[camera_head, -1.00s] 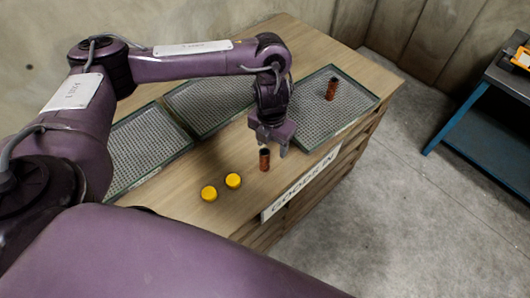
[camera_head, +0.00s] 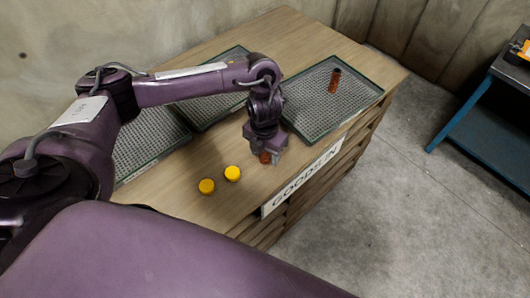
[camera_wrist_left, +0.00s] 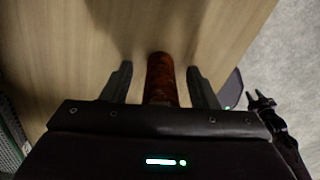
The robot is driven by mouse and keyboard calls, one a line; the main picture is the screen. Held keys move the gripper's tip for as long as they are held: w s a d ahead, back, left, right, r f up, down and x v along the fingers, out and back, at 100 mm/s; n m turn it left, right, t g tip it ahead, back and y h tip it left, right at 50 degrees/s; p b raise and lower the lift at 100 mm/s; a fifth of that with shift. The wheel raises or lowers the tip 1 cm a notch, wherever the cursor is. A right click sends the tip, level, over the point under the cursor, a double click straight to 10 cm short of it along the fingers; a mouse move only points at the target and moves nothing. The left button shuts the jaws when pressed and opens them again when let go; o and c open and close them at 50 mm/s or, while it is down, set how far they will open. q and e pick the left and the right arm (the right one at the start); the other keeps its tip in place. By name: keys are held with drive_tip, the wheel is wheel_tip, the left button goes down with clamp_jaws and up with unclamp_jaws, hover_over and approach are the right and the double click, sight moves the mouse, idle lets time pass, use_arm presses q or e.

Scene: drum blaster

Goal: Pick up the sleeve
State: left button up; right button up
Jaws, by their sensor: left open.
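A reddish-brown cylindrical sleeve (camera_head: 265,158) stands on the wooden bench top near its front edge, mostly hidden by my left gripper in the head view. My left gripper (camera_head: 266,155) points down over it. In the left wrist view the sleeve (camera_wrist_left: 161,80) lies between the two spread fingers of my left gripper (camera_wrist_left: 160,86), with a gap on each side. A second, similar reddish-brown sleeve with a dark top (camera_head: 335,80) stands upright in the right-hand tray.
Two yellow round caps (camera_head: 219,180) sit on the bench left of the gripper. Several green-rimmed mesh trays lie along the bench, the right one (camera_head: 318,135) closest to my gripper. A "GOODS IN" sign (camera_head: 301,181) is on the bench front. A blue-framed table (camera_head: 462,112) stands at right.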

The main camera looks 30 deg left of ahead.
use_arm(q)
clamp_jaws()
idle(0.3)
drive_tip(key=shift+w+r, duration=0.1)
